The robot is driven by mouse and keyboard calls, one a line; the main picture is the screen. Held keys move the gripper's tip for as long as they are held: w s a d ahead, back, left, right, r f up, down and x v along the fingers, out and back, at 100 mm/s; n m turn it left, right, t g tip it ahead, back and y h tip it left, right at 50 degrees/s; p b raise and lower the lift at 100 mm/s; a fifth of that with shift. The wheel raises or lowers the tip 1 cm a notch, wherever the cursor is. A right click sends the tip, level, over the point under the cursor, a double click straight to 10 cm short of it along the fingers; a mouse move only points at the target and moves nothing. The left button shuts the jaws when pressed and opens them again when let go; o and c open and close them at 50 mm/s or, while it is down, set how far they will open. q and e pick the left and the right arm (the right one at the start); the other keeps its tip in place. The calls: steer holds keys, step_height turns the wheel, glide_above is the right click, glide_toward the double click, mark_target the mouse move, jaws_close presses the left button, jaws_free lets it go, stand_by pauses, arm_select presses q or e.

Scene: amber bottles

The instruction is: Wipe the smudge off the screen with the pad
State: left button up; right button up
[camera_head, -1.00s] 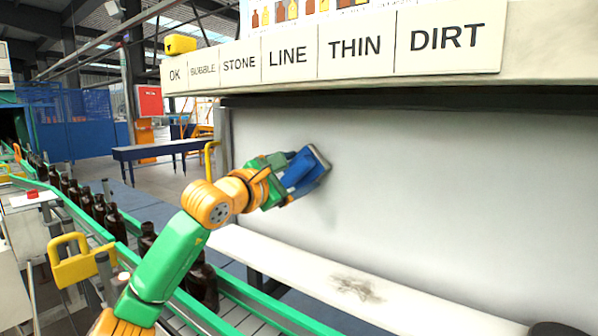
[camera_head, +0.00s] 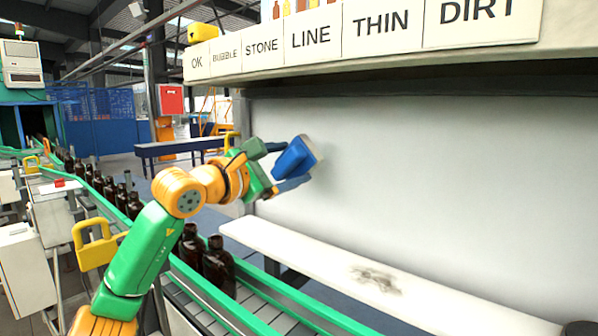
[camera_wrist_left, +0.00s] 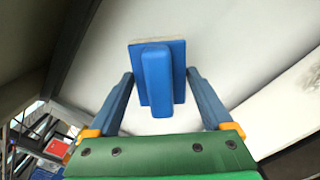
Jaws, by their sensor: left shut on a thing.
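The screen (camera_head: 430,190) is a large pale upright panel under the label board. My left gripper (camera_head: 288,166) is shut on the blue pad (camera_head: 296,157) near the screen's left part. The pad's pale face is turned to the screen; I cannot tell whether it touches. In the left wrist view the pad (camera_wrist_left: 178,72) and its raised blue grip lie between the fingers (camera_wrist_left: 160,100). A dark grey smudge (camera_head: 375,279) lies on the white ledge below the screen, and shows at the right of the wrist view (camera_wrist_left: 284,104). No clear mark shows on the screen itself. My right gripper is not in view.
The white ledge (camera_head: 300,245) runs below the screen. The label board (camera_head: 380,28) overhangs the screen. A green-railed conveyor with brown bottles (camera_head: 218,262) passes beside my left arm. A yellow bracket (camera_head: 98,246) stands at lower left. The screen's middle and right are clear.

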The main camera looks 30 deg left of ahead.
arm_select(q)
steer(key=shift+s, duration=0.2)
steer(key=shift+s+f, duration=0.1)
steer(key=shift+s, duration=0.05)
steer(key=shift+s+a+b, duration=0.15)
steer(key=shift+s+b, duration=0.55)
steer(key=shift+s, duration=0.7)
